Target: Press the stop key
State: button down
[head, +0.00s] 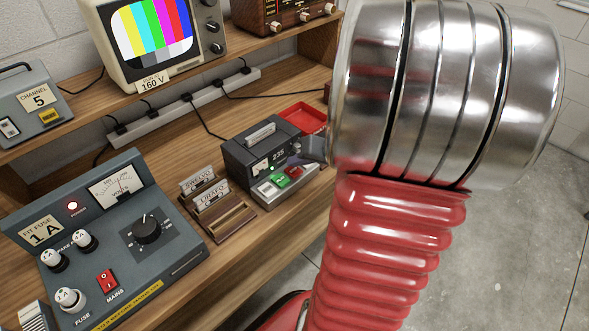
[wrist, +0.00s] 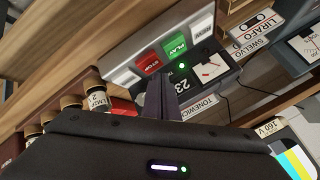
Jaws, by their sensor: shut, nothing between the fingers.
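The tape player (head: 246,154) stands on the bench in the head view, with white, green and red keys along its front. The red stop key (wrist: 152,62) is beside the green play key (wrist: 175,46) in the wrist view; the stop key also shows in the head view (head: 294,173). A green light (wrist: 182,66) glows on the player near the play key. My gripper (wrist: 158,80) is shut and empty, its fingertips right by the stop key; I cannot tell whether they touch it. In the head view my arm hides most of the gripper.
A red tray (head: 303,119) lies behind the player. Cassette holders (head: 222,210) stand left of it, then a grey fuse panel (head: 105,235). A shelf above carries a colour-bar monitor (head: 152,40). Jars (wrist: 70,101) show in the wrist view.

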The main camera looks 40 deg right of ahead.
aim_at(297, 173)
dwell(0.7)
jog(key=shift+f, duration=0.35)
jog(key=shift+f, duration=0.45)
dwell(0.8)
jog(key=shift+r, duration=0.85)
jog(key=shift+r, duration=2.55)
